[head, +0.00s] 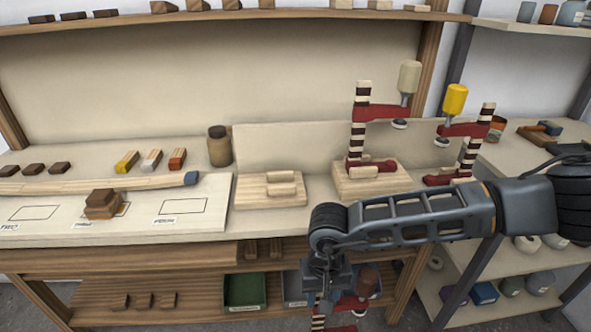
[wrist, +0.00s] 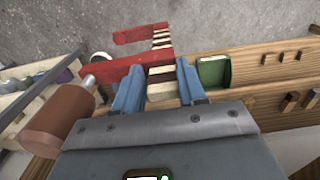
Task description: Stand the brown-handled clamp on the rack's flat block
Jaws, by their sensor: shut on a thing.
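My gripper (head: 322,285) is low in front of the bench, below the worktop edge. It is shut on the brown-handled clamp (head: 348,306). In the wrist view, the jaws (wrist: 158,82) grip the clamp's striped bar; the red arms (wrist: 125,64) reach beyond and left, and the brown handle (wrist: 58,120) hangs at the left. A pale wooden block (head: 246,197) with two short raised pieces on top sits on the worktop, carrying no clamp. Right of it, another wooden block (head: 345,186) bears a clamp with a beige handle (head: 409,77), standing upright.
A clamp with a yellow handle (head: 455,98) stands farther right, near my arm. A pale upright panel (head: 290,145) backs the blocks. A brown jar (head: 219,146) and coloured blocks are left. The lower shelf holds a green bin (head: 244,290); a side shelf unit stands right.

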